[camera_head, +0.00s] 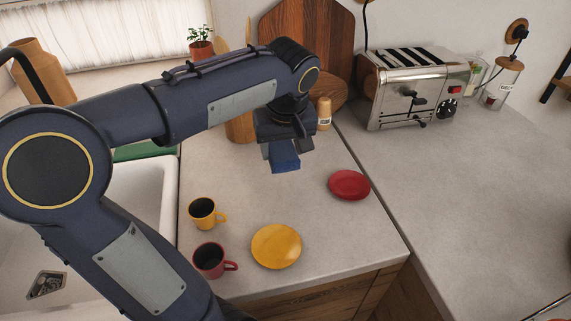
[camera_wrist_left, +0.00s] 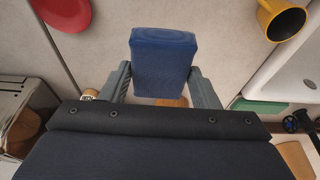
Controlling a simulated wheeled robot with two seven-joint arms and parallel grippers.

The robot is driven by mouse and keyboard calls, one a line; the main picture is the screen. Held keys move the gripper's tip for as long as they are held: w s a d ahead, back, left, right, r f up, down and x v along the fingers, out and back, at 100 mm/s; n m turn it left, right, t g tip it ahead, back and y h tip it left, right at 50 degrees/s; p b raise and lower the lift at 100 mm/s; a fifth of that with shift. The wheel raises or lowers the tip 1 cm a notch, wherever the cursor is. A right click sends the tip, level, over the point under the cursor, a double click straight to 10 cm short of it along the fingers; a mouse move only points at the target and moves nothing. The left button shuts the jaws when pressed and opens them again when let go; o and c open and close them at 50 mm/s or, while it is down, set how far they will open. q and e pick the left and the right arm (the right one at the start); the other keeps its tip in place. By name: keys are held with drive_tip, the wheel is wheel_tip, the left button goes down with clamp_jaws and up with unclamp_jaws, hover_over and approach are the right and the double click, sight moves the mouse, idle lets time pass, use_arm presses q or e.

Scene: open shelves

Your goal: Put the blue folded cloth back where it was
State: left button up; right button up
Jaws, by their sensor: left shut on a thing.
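The blue folded cloth (camera_head: 285,161) hangs below my left gripper (camera_head: 287,148), above the grey counter. In the left wrist view the blue folded cloth (camera_wrist_left: 163,62) sits between the two fingers of my left gripper (camera_wrist_left: 163,85), which is shut on it. Part of the cloth is hidden by the fingers in the head view. My right gripper is not in view.
A red saucer (camera_head: 349,185), yellow saucer (camera_head: 276,246), yellow mug (camera_head: 203,213) and red mug (camera_head: 209,260) stand on the counter (camera_head: 300,210). A toaster (camera_head: 414,86) stands behind right, cutting boards (camera_head: 312,40) behind. The sink (camera_head: 150,195) is left. The right counter is largely clear.

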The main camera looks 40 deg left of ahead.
use_arm(q)
drive_tip(key=w+a+f, duration=0.2)
drive_tip(key=w, duration=0.1)
drive_tip(key=w+a+f+p, duration=0.1)
drive_tip(key=w+a+f, duration=0.2)
drive_tip(key=w+a+f+p, duration=0.1)
drive_tip(key=w+a+f, duration=0.1)
drive_tip(key=w+f, duration=0.1)
drive_tip(key=shift+w+a+f, duration=0.2)
drive_tip(key=shift+w+a, duration=0.05)
drive_tip(key=shift+a, duration=0.1)
drive_tip(key=shift+w+a+f, duration=0.1)
drive_tip(key=shift+w+f, duration=0.05)
drive_tip(key=shift+f, duration=0.05)
drive_tip(key=x, duration=0.3)
drive_tip(key=shift+f, duration=0.45)
